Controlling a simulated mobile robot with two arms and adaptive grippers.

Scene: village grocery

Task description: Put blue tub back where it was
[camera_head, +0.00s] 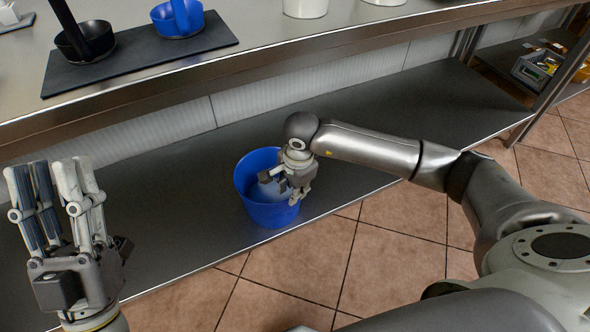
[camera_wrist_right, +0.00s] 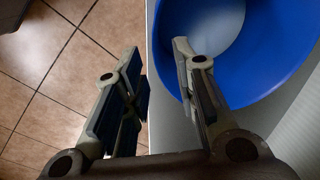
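The blue tub (camera_head: 262,215) stands upright on the lower metal shelf, close to its front edge. My right gripper (camera_head: 298,192) is at the tub's right front rim, pointing down. In the right wrist view, the fingers of my right gripper (camera_wrist_right: 158,62) are apart, with shelf edge and floor between them. One finger overlaps the rim and inside of the tub (camera_wrist_right: 262,90); the other is outside it. Contact with the wall cannot be told. My left gripper (camera_head: 48,172) is raised at the left, open and empty, away from the tub.
The lower shelf (camera_head: 400,105) is bare to the right of the tub. The upper counter (camera_head: 265,32) overhangs behind it, carrying a dark tray (camera_head: 140,62) with a black pan (camera_head: 72,48) and a blue pan (camera_head: 172,24). A crate (camera_head: 535,68) sits far right. Tiled floor lies in front.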

